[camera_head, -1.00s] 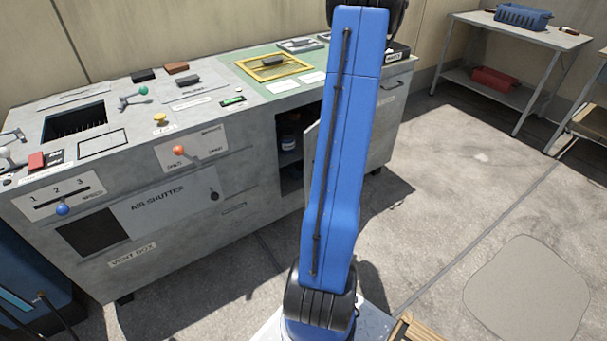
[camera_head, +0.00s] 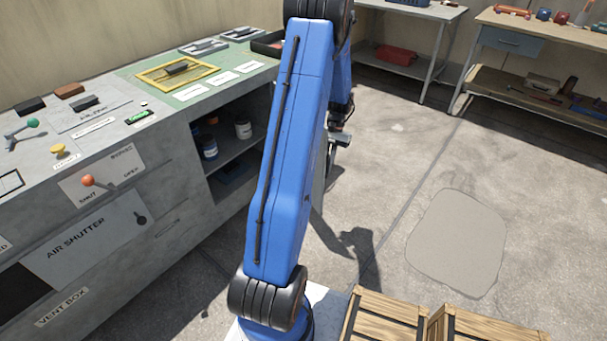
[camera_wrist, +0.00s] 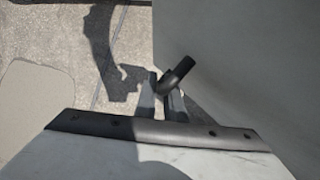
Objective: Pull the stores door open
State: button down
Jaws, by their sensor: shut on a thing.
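The stores door (camera_head: 328,172) stands swung wide out from the grey cabinet, seen nearly edge-on and mostly hidden behind my arm in the head view. In the wrist view its pale face (camera_wrist: 240,70) fills the right side. My gripper (camera_wrist: 163,98) is shut on the dark door handle (camera_wrist: 180,70), a short round bar. In the head view my gripper (camera_head: 340,132) is small and dark to the right of my arm. The stores opening shows shelves with a white tub (camera_head: 243,128) and a dark blue jar (camera_head: 208,147).
The cabinet top carries a yellow frame (camera_head: 177,72) and several levers. Wooden crates (camera_head: 385,318) stand at the bottom right. Benches (camera_head: 545,40) stand at the back right. The concrete floor right of the door is clear, with a smooth patch (camera_head: 457,243).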

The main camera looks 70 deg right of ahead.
jog(key=s+d+n+g, duration=0.1)
jog(key=s+d+n, duration=0.1)
jog(key=d, duration=0.5)
jog(key=s+d+n+g, duration=0.1)
jog(key=s+d+n, duration=0.1)
jog(key=d, duration=0.5)
jog(key=shift+s+d+n, duration=0.3)
jog(key=shift+s+n, duration=0.1)
jog(key=shift+s, duration=0.35)
jog(key=c, duration=1.8)
grip_release()
jog(key=shift+c, duration=0.2)
jog(key=shift+r, duration=0.1)
jog(key=v, duration=1.7)
jog(key=shift+a+r, duration=0.15)
jog(key=shift+a, duration=0.05)
